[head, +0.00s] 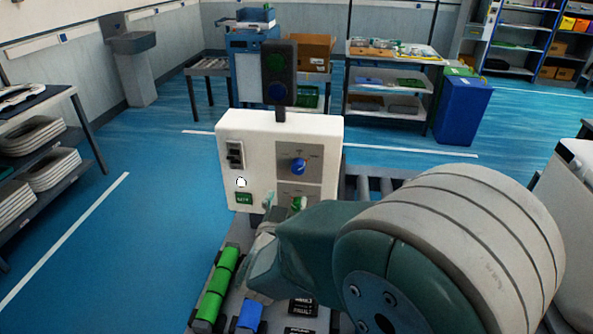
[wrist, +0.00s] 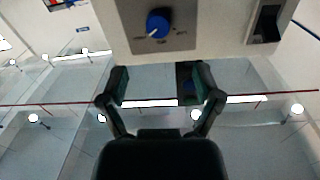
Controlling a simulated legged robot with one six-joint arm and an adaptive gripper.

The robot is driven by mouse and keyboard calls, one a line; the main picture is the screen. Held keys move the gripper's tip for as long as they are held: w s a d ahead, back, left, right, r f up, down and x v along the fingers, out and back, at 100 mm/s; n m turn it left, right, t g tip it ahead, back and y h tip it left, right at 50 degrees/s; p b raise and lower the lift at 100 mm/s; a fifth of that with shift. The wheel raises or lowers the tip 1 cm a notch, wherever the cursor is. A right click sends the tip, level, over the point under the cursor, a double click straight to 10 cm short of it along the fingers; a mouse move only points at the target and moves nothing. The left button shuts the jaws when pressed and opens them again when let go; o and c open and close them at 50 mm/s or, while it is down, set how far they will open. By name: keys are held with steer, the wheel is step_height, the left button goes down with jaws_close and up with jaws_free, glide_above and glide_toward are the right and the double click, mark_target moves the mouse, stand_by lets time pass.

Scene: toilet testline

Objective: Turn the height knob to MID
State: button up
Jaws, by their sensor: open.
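A white control box (head: 230,128) stands ahead. Its grey plate carries a blue knob (head: 298,166), with a green knob (head: 298,203) lower down, partly behind my arm. I cannot read which one is the height knob. In the wrist view, which looks upside down, the blue knob (wrist: 158,23) is at the top, with its white pointer towards the lower left. The marks around it are too blurred to read. My gripper (wrist: 157,78) is open and empty, its fingers apart and not touching the knob. In the head view my arm mostly hides the gripper.
Green rollers (head: 218,280) and a blue block (head: 249,317) lie in front. Blue floor is free at left.

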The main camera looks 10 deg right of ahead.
mark_target(297, 170)
steer(key=x, duration=0.8)
steer(key=shift+w+d+f, duration=0.1)
steer(key=shift+w+d, duration=0.05)
steer(key=shift+w, duration=0.55)
steer(key=shift+w+d, duration=0.15)
steer(key=shift+w, duration=0.05)
steer(key=shift+w+d, duration=0.1)
steer(key=shift+d, duration=0.45)
steer(key=c, duration=0.8)
steer(key=shift+a, duration=0.2)
jaws_close()
steer(key=shift+a, duration=0.1)
